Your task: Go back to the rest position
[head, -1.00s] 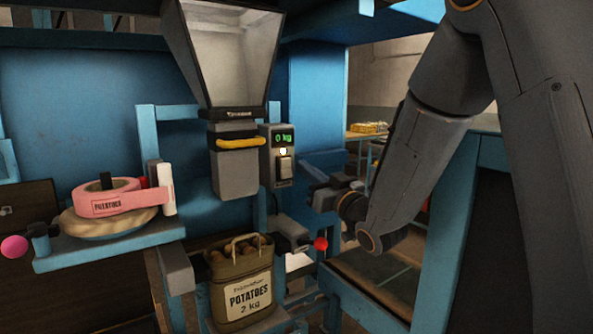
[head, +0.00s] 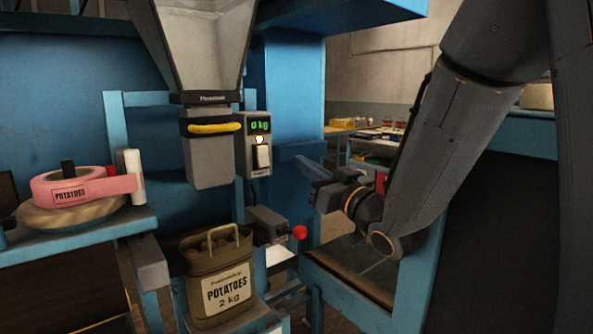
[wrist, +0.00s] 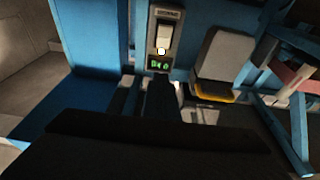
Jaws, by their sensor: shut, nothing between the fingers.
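My gripper (head: 311,177) is shut and empty. In the head view it hangs in the air to the right of the control box (head: 258,145), with the fingers pointing left and apart from everything. The box has a green display reading 0 kg, a lit button and a pale switch. In the wrist view my gripper (wrist: 160,90) shows as a dark shape below the same box (wrist: 164,35), which appears upside down. A sack labelled POTATOES 2 kg (head: 227,290) stands upright below the hopper's spout (head: 207,160), its handle up.
A lever with a red knob (head: 299,232) sits below my gripper. The blue frame (head: 350,292) stands close under my arm. A table with goods (head: 375,133) is behind.

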